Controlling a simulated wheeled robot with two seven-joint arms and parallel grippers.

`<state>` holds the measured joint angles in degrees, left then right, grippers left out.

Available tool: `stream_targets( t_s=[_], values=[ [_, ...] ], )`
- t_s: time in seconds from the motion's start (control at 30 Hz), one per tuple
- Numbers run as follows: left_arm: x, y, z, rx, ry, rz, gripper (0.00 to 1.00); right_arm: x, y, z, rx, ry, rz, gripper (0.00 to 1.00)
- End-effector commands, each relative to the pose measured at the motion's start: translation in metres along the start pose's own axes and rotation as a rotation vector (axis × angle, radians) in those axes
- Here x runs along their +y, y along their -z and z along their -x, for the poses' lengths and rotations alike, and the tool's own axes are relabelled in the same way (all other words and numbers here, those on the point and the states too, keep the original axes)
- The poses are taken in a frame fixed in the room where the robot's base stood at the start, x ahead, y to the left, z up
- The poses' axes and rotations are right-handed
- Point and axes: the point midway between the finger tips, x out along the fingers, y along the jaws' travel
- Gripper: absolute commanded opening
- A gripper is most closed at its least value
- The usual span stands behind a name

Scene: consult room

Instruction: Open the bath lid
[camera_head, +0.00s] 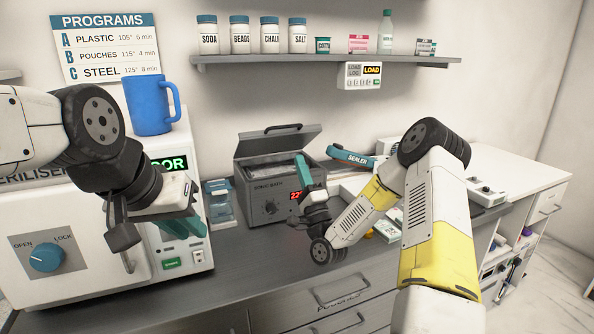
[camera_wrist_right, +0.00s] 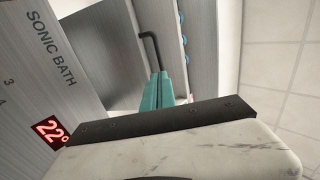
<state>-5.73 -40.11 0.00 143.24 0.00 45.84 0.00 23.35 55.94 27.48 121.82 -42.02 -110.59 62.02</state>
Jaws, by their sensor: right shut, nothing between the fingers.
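The grey sonic bath (camera_head: 262,200) stands on the counter against the wall. Its lid (camera_head: 265,145) is raised and tilted back, with a dark handle (camera_head: 283,127) at its top edge. In the right wrist view the handle (camera_wrist_right: 150,45) shows beyond the fingers, and the bath's front (camera_wrist_right: 40,80) fills the left. My right gripper (camera_head: 302,168) is shut and empty, its teal fingers pointing up at the bath's front right, below the raised lid; they also show in the right wrist view (camera_wrist_right: 158,92). My left gripper (camera_head: 188,230) hangs before the steriliser, holding nothing visible; its finger gap is unclear.
The steriliser (camera_head: 190,160) with a blue mug (camera_head: 149,106) on top stands left. Blue-lidded containers (camera_head: 219,203) sit between it and the bath. A wall shelf (camera_head: 330,60) with jars hangs above. A sealer (camera_head: 350,158) lies right of the bath. The counter front (camera_head: 245,262) is clear.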

Motion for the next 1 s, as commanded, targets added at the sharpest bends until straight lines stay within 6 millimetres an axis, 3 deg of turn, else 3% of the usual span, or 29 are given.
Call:
stream_targets(
  t_s=[0.2,0.4,0.6,1.0],
  values=[
    [0.000,0.000,0.000,0.000,0.000,0.000,0.20,-0.001,-0.001,-0.050,-0.002,0.004,0.002,0.00],
    [0.000,0.000,0.000,0.000,0.000,0.000,0.20,-0.001,0.000,-0.081,0.000,0.002,0.001,0.00],
    [0.000,0.000,0.000,0.000,0.000,0.000,0.20,0.000,-0.001,-0.096,-0.001,0.000,0.000,0.00],
    [0.000,0.000,0.000,0.000,0.000,0.000,0.20,0.000,0.000,-0.097,-0.001,-0.003,0.000,0.00]
  ],
)
